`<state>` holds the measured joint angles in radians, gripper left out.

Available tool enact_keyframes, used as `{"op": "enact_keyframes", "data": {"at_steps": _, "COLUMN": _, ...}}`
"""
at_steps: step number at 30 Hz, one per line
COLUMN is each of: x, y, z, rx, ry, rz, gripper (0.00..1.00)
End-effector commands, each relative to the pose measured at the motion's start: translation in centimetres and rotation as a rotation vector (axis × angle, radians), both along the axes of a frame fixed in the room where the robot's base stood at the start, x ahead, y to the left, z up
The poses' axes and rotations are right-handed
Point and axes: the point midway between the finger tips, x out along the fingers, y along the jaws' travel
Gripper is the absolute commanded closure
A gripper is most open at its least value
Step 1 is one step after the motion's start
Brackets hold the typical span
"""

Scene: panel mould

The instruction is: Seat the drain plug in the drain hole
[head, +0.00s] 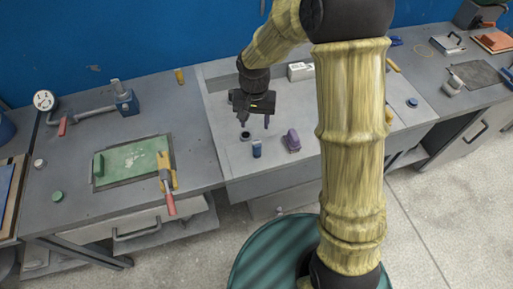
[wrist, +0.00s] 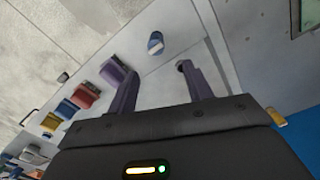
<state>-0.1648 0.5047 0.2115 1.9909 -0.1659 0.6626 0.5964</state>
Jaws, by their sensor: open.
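My gripper (head: 255,123) is open above the middle grey worktop, its two fingers pointing down and apart with nothing between them. It also shows in the wrist view (wrist: 158,72). A small blue piece (head: 256,149), which looks like the drain plug, stands on the worktop just in front of the gripper; in the wrist view (wrist: 155,43) it has a pale end and lies beyond the fingertips. A small dark ring (head: 245,137), perhaps the drain hole, lies behind and left of the blue piece. In the wrist view a dark spot (wrist: 181,64) is partly hidden by the right finger.
A purple block (head: 292,141) stands close to the right of the blue piece. A white box (head: 300,71) is at the back. A green panel (head: 131,162) with clamps is on the left. The worktop left of the ring is clear.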

Motion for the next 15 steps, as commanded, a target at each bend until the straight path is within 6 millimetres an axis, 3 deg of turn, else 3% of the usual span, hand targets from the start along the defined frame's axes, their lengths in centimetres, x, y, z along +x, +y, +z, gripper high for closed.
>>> {"op": "enact_keyframes", "data": {"at_steps": 9, "x": -0.2, "y": 0.1, "z": -5.7, "rx": -0.001, "ry": 0.006, "rz": 0.005, "gripper": 0.49}}
{"op": "enact_keyframes", "data": {"at_steps": 15, "x": -0.2, "y": 0.2, "z": -8.0, "rx": -0.001, "ry": 0.002, "rz": 0.005, "gripper": 0.49}}
